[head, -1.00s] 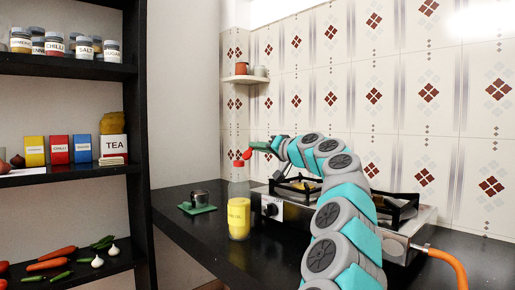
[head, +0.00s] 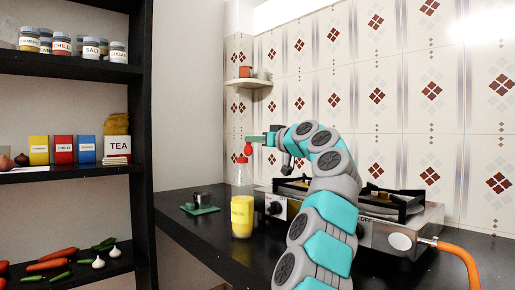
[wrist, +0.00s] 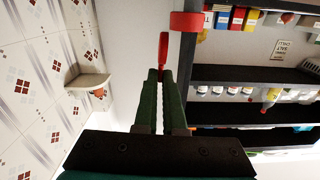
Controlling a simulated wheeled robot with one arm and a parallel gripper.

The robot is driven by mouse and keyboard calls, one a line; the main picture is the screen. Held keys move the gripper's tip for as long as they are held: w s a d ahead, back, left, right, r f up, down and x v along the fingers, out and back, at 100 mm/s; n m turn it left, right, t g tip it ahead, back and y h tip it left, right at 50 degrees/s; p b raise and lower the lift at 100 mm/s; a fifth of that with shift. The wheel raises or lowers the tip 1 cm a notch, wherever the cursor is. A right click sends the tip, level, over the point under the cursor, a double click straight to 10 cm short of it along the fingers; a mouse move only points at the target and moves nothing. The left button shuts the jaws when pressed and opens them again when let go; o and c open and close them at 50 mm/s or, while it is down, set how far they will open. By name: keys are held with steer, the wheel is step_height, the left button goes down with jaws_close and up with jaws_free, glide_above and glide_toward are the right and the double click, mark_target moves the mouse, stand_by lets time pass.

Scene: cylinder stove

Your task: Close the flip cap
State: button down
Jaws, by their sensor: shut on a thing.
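A clear bottle with yellow contents and a yellow label (head: 242,212) stands upright on the dark counter. Its red cap (head: 241,160) is on top. The red flip lid (head: 248,149) stands up above the cap, to its right side, open. My gripper (head: 257,139) reaches in from the right at lid height. Its green fingers are closed together on the lid. In the wrist view the lid (wrist: 163,45) sticks out at the fingertips (wrist: 160,73), with the red cap (wrist: 186,21) to its upper right. The exact grip on the lid is partly hidden.
A gas stove (head: 395,235) with an orange hose (head: 455,250) stands right of the bottle. Dark shelves (head: 75,170) with jars and boxes are at the far left. A small wall shelf (head: 250,83) is behind.

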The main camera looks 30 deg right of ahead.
steer(key=shift+s+a+f+n+b, duration=0.1)
steer(key=shift+a+n+b, duration=0.4)
steer(key=shift+n, duration=0.6)
steer(key=shift+s+a+f+n+b, duration=0.1)
steer(key=shift+a+n+b, duration=0.35)
steer(key=shift+n, duration=0.65)
steer(key=shift+a+f+n+b, duration=0.1)
steer(key=shift+a+n+b, duration=0.4)
steer(key=shift+n, duration=0.6)
steer(key=c, duration=1)
jaws_free()
steer(key=shift+s, duration=0.1)
steer(key=shift+s+d+b, duration=0.25)
steer(key=shift+s+b, duration=0.65)
steer(key=shift+s, duration=1)
steer(key=shift+s+d+b, duration=0.2)
steer(key=shift+s+b, duration=0.65)
steer(key=shift+s, duration=1.05)
